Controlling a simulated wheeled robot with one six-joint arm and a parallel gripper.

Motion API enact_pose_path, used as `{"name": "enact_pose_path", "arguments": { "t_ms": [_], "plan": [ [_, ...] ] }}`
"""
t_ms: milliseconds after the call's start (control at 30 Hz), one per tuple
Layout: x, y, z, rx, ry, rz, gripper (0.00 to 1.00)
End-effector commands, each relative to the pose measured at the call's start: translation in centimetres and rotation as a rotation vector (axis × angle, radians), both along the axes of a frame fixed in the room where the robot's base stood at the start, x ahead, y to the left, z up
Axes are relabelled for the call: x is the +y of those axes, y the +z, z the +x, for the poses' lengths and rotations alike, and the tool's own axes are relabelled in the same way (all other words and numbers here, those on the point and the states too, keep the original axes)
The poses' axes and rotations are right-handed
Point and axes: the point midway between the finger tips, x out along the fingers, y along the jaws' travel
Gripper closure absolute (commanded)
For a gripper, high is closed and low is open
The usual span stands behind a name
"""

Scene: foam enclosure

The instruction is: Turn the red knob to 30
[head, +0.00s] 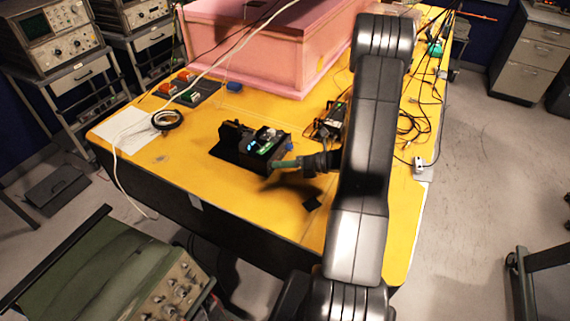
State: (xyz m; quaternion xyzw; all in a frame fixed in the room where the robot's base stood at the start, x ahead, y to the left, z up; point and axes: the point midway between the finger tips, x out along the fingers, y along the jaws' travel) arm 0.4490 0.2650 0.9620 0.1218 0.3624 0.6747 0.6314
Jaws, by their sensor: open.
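A small black device (232,154) with a lit display and a green board stands on the yellow table, left of my arm. I cannot make out a red knob on it; it is too small or hidden. My gripper (284,164), with a greenish finger, is at the right side of this device, close to its near right corner. I cannot tell whether it touches the device. It is open, and nothing shows between its fingers.
A second small device (331,118) with cables stands behind my gripper. A pink foam box (262,50) fills the back of the yellow table (215,195). Black tape (167,120), white paper (124,131) and orange bins (165,89) lie left. The front is mostly clear.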

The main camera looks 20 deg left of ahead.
Motion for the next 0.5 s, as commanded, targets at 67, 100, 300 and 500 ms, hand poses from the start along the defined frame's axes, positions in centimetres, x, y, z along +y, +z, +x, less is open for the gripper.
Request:
{"name": "enact_pose_path", "arguments": {
  "t_ms": [67, 100, 300, 500],
  "plan": [
    [-0.4, 0.1, 0.1, 0.0, -0.001, 0.0, 0.57],
    [-0.7, 0.1, 0.2, -0.001, -0.002, 0.001, 0.57],
    [-4.2, 1.0, 0.9, -0.003, -0.005, 0.001, 0.57],
    [-8.6, 2.4, 1.7, -0.003, -0.006, 0.0, 0.57]
  ]
}}
